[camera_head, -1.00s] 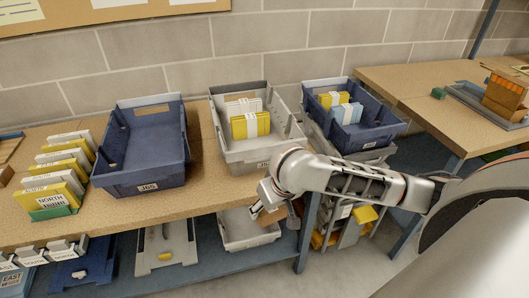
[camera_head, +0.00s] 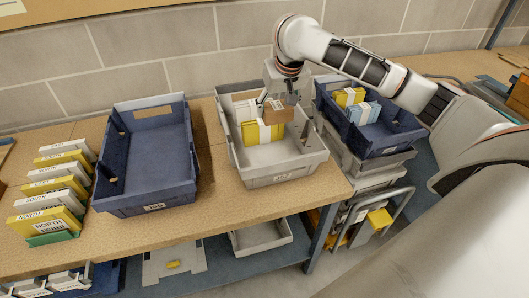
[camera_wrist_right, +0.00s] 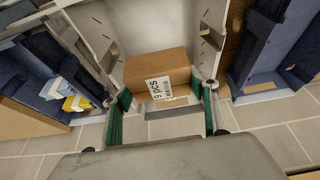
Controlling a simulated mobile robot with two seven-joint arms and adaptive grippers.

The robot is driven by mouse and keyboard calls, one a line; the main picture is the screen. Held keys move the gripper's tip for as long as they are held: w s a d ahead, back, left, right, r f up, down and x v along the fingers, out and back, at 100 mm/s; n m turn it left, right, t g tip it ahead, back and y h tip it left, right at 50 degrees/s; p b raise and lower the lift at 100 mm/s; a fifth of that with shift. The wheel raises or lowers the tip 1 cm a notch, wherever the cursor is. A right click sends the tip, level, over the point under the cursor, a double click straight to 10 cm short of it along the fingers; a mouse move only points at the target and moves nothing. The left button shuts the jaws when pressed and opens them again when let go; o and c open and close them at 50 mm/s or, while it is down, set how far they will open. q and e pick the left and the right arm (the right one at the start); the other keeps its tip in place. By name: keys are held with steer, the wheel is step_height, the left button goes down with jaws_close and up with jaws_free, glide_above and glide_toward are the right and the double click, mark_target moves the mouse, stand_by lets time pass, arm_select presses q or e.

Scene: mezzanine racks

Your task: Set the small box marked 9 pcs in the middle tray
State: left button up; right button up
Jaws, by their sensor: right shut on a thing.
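The small brown box marked 9 pcs (camera_head: 279,114) is between the fingers of my right gripper (camera_head: 281,98). In the right wrist view its label reads 9 pcs on the box (camera_wrist_right: 158,75), with the green finger pads of the gripper (camera_wrist_right: 161,110) on either side. The grey middle tray (camera_head: 288,177) stands on the bench, and the box is over its inside. A yellow pack with a white band (camera_head: 250,136) is in the tray, partly hidden by the box. I cannot tell whether the box touches anything below. My left gripper is not in view.
An empty blue tray (camera_head: 150,200) stands to the left. Another blue tray (camera_head: 392,145) on the right holds yellow and light blue packs. Several yellow and white packs (camera_head: 48,198) stand in a row at far left. The front part of the middle tray is bare.

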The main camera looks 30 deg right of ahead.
steer(key=shift+w+f, duration=0.15)
steer(key=shift+w, duration=0.2)
step_height(320, 180, down, 15)
steer(key=shift+s+r, duration=0.1)
steer(key=shift+s, duration=0.05)
steer(key=shift+f, duration=0.6)
step_height(320, 180, down, 3)
steer(key=shift+f, duration=0.3)
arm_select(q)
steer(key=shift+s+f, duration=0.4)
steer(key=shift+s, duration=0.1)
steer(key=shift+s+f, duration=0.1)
arm_select(e)
steer(key=shift+f, duration=0.1)
